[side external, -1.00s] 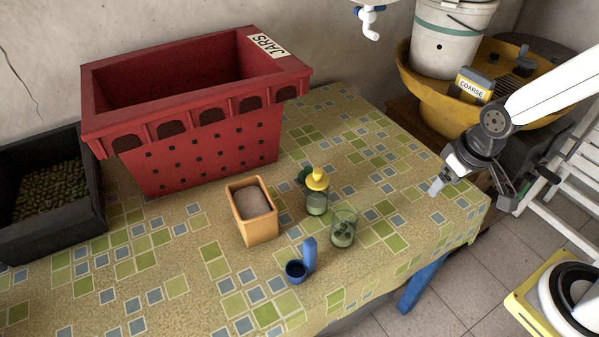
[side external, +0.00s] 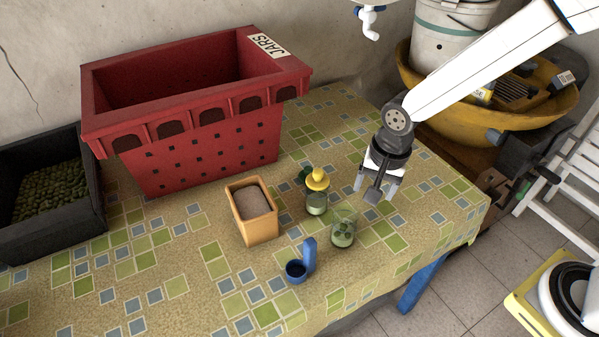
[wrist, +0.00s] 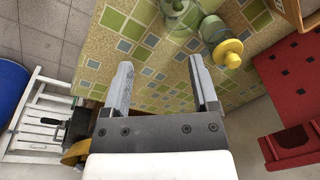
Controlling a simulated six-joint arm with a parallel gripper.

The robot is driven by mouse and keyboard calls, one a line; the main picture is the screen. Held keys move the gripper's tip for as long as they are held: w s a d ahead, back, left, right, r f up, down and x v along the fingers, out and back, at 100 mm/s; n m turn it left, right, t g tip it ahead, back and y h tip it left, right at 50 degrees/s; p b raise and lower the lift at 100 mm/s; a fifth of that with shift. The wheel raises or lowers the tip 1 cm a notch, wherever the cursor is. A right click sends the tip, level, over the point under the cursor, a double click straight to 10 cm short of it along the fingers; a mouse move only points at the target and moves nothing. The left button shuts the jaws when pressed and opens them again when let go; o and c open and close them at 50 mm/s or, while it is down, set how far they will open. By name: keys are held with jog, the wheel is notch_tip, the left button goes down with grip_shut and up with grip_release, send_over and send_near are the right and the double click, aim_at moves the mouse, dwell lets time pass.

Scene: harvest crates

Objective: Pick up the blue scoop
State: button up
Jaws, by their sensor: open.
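The blue scoop (side external: 298,268) rests on the patterned tablecloth near the front edge, its round cup at the left and its short handle standing up at the right. It does not show in the wrist view. My gripper (side external: 373,194) is above the table, to the right of and behind the scoop, pointing down with its fingers apart and empty. In the wrist view my gripper (wrist: 158,82) also shows two spread fingers with only tablecloth between them. A glass jar (side external: 343,228) stands between my gripper and the scoop.
A jar with a yellow top (side external: 317,190) stands behind the glass jar. An orange box (side external: 262,226) with pale contents stands left of it. A red crate (side external: 205,150) and a dark crate (side external: 95,190) fill the back left. The cloth in front of the scoop is clear.

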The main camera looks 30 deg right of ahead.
aim_at(311, 242)
jog(key=a+f+m, duration=0.1)
jog(key=a+m, duration=0.2)
jog(key=a, duration=0.1)
jog(key=w+a+f+m, duration=0.1)
jog(key=a+f+m, duration=0.1)
jog(key=a, duration=0.3)
jog(key=a+f+m+g, duration=0.1)
jog(key=a+m, duration=0.2)
jog(key=a, duration=0.1)
jog(key=shift+w+a+f+m, duration=0.25)
jog(key=shift+f+m, duration=0.15)
jog(key=shift+f, duration=1.3)
jog(key=shift+f, duration=0.1)
jog(key=shift+d+f, duration=0.2)
jog(key=shift+f, duration=2.3)
grip_shut()
